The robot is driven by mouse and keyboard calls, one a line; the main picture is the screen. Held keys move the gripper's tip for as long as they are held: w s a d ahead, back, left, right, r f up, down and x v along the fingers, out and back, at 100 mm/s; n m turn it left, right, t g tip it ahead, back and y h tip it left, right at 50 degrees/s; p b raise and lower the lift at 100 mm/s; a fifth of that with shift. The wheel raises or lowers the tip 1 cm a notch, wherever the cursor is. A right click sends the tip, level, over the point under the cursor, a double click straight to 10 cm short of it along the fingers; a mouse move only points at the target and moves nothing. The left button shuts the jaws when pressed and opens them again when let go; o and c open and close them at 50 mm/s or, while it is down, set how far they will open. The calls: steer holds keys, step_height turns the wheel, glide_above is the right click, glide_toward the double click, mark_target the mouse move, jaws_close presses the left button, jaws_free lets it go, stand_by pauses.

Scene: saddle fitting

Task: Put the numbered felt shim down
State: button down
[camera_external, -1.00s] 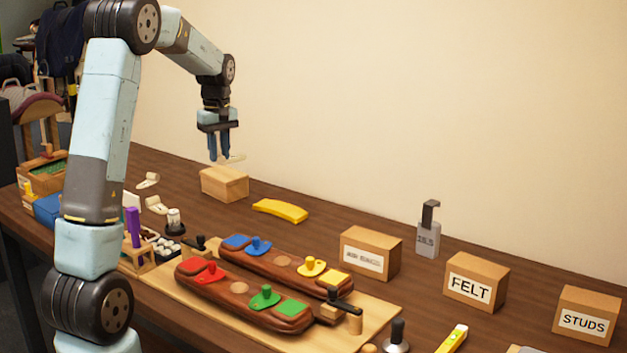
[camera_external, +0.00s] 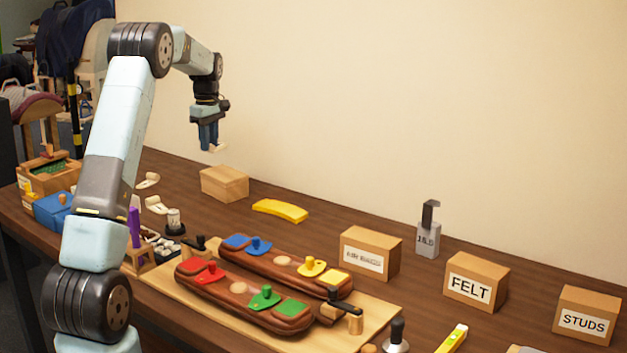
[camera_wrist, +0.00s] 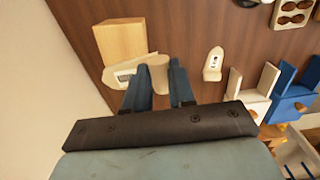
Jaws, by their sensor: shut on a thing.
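My gripper (camera_external: 209,136) is shut on a cream felt shim (camera_external: 216,148), held in the air above the back left of the table. In the wrist view the fingers (camera_wrist: 160,85) close on the shim's round knob, and the cream shim (camera_wrist: 118,76) sticks out to the left with a small label too small to read. Two similar cream shims lie on the table: one farther back (camera_external: 148,180) and one nearer (camera_external: 156,204). One lies right of the fingers in the wrist view (camera_wrist: 213,62).
A plain wooden box (camera_external: 224,184) stands by the wall near my gripper, with a yellow curved piece (camera_external: 280,210) to its right. A blue bin (camera_external: 50,209) is at the left. The brown panels with coloured shims (camera_external: 245,295) fill the middle. A FELT box (camera_external: 476,281) stands right.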

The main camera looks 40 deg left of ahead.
steer(key=w+f, duration=0.1)
steer(key=f, duration=0.1)
steer(key=w+a+f, duration=0.1)
steer(key=w+f, duration=0.2)
steer(key=shift+w+a+f, duration=0.2)
steer(key=shift+a+f, duration=0.2)
steer(key=shift+w+f, duration=0.1)
steer(key=shift+f, duration=1.45)
steer(key=c, duration=1)
jaws_free()
steer(key=shift+f, duration=0.1)
steer(key=shift+o, duration=0.2)
